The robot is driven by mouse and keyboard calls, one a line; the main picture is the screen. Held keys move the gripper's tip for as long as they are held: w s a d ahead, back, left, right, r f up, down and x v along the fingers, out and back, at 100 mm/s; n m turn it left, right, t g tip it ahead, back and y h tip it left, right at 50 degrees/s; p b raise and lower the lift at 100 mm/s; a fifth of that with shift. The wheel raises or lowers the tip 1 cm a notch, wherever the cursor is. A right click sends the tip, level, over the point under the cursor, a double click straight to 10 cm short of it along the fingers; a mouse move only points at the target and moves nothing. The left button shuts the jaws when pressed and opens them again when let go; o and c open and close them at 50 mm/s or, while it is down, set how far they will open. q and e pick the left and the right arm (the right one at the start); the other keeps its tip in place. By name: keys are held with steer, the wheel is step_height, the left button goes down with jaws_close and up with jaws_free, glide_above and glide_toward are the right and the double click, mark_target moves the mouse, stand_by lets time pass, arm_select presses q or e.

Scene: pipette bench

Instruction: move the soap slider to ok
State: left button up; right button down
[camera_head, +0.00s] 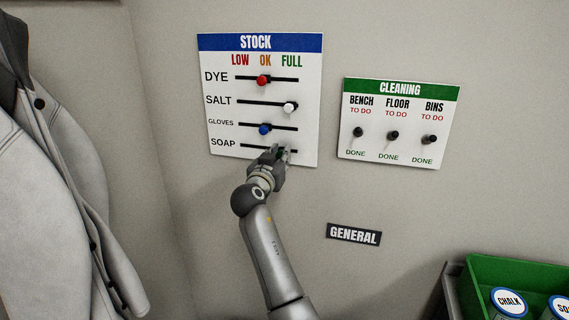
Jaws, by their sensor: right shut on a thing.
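The white stock board (221,100) with a blue header hangs on the wall, with columns LOW, OK and FULL. Its bottom row is the soap slider, with a dark slot (254,147). My right gripper (282,153) is at this slot, right of its middle, between the OK and FULL columns. It is shut on the soap slider's knob, which the fingers mostly hide. The exact knob position is hard to tell. My left gripper is not in view.
Above are the red dye knob (262,80), white salt knob (289,107) and blue gloves knob (265,129). A cleaning board (398,120) with black switches hangs to the right. A GENERAL sign (353,234), a green bin (490,268) and a coat (50,180) surround my arm.

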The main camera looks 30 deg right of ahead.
steer(key=w+a+b, duration=0.3)
steer(key=shift+w+a+b, duration=0.1)
steer(key=shift+w+b, duration=0.2)
steer(key=shift+w, duration=0.1)
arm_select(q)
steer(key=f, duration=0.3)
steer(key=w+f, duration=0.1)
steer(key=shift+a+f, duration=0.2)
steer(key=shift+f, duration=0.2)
arm_select(e)
steer(key=c, duration=1.3)
jaws_free()
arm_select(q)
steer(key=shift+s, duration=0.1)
